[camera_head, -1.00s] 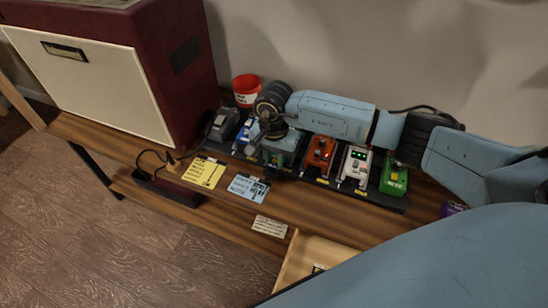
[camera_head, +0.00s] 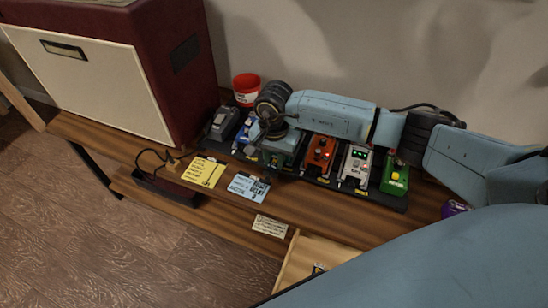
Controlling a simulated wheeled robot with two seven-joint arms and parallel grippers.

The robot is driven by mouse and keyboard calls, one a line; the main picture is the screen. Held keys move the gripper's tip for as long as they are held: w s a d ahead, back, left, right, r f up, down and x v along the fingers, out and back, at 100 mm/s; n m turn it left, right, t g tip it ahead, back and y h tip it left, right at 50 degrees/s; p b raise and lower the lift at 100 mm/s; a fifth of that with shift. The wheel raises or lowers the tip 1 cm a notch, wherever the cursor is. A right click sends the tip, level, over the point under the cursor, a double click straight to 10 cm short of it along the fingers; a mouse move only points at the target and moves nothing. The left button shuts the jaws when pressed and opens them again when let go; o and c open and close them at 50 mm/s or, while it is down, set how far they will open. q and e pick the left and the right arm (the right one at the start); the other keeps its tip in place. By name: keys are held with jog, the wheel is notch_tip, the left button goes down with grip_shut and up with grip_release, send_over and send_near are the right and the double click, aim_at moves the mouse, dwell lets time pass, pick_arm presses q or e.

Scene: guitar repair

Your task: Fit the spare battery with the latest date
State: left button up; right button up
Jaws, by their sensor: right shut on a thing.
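My right gripper (camera_head: 268,138) reaches down at the row of pedals, between the blue pedal (camera_head: 243,134) and the teal pedal (camera_head: 283,150). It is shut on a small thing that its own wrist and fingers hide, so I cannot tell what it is. A shallow open wooden drawer or tray (camera_head: 294,264) shows at the bottom, with a small dark and yellow item (camera_head: 318,268) partly cut off by my arm. I cannot tell whether that item is a battery, and no date is readable. My left gripper is not in view.
Several pedals stand on a black board, including an orange one (camera_head: 320,153), a white one (camera_head: 355,166) and a green one (camera_head: 396,178). A red tub (camera_head: 246,88) stands behind. Yellow (camera_head: 203,172) and blue (camera_head: 248,187) notes lie in front. A large amplifier (camera_head: 100,85) fills the left.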

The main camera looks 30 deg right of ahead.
jog(key=shift+f, duration=0.2)
jog(key=o, duration=1.1)
jog(key=shift+c, duration=0.2)
jog(key=shift+o, duration=0.4)
jog(key=o, duration=0.3)
jog(key=shift+r+p, duration=2.7)
jog(key=shift+r, duration=1.35)
